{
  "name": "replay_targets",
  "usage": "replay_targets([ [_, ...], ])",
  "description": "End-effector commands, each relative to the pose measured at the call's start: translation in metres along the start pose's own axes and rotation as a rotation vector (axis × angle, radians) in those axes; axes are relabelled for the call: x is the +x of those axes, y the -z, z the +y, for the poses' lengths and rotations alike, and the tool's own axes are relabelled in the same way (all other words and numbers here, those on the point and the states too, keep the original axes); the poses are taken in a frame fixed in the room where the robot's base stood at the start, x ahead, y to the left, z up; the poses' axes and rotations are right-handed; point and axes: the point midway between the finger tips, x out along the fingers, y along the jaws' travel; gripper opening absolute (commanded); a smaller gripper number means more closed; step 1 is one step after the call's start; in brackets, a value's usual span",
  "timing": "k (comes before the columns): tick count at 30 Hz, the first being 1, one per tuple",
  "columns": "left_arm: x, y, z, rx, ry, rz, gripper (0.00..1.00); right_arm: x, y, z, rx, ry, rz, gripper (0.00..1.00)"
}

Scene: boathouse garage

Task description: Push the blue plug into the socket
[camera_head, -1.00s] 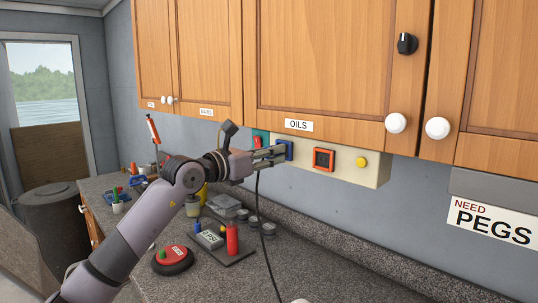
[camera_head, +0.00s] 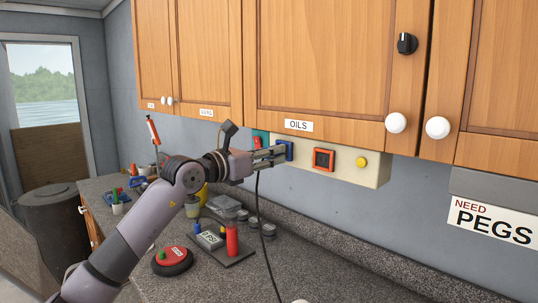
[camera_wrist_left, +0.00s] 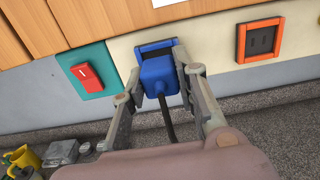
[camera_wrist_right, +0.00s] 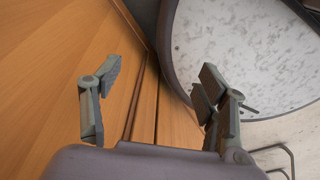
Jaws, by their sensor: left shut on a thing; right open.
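The blue plug (camera_wrist_left: 160,75) is between the fingers of my left gripper (camera_wrist_left: 161,85), which is shut on it. Its dark cable (camera_wrist_left: 168,122) hangs down. The blue-framed socket (camera_wrist_left: 180,54) is right behind the plug, on the cream panel under the cabinets. The plug's front lines up with the socket and hides most of it; I cannot tell how deep the plug sits. In the head view my left gripper (camera_head: 270,157) reaches the blue socket (camera_head: 285,150) from the left. My right gripper (camera_wrist_right: 160,80) is open and empty in its wrist view.
An orange-framed socket (camera_head: 323,159) and a yellow button (camera_head: 361,161) are farther right on the panel. A red switch (camera_wrist_left: 86,75) on a teal plate is at left. The counter's right part looks clear.

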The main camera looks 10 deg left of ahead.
Motion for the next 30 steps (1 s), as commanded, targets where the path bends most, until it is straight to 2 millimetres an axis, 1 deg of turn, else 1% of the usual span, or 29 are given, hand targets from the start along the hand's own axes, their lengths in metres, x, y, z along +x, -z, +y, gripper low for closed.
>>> replay_targets([
  [27, 0.018, -0.001, 0.0, -0.001, 0.001, -0.001, 0.0, -0.008, 0.0, 0.001, -0.001, -0.001, -0.001, 0.68],
  [28, 0.018, -0.001, 0.0, -0.001, 0.001, -0.001, 0.28, -0.008, 0.0, 0.002, -0.001, -0.002, -0.001, 0.68],
  [30, 0.018, 0.0, 0.0, -0.001, 0.001, -0.001, 0.33, -0.008, 0.0, 0.002, -0.001, -0.002, -0.001, 0.68],
])
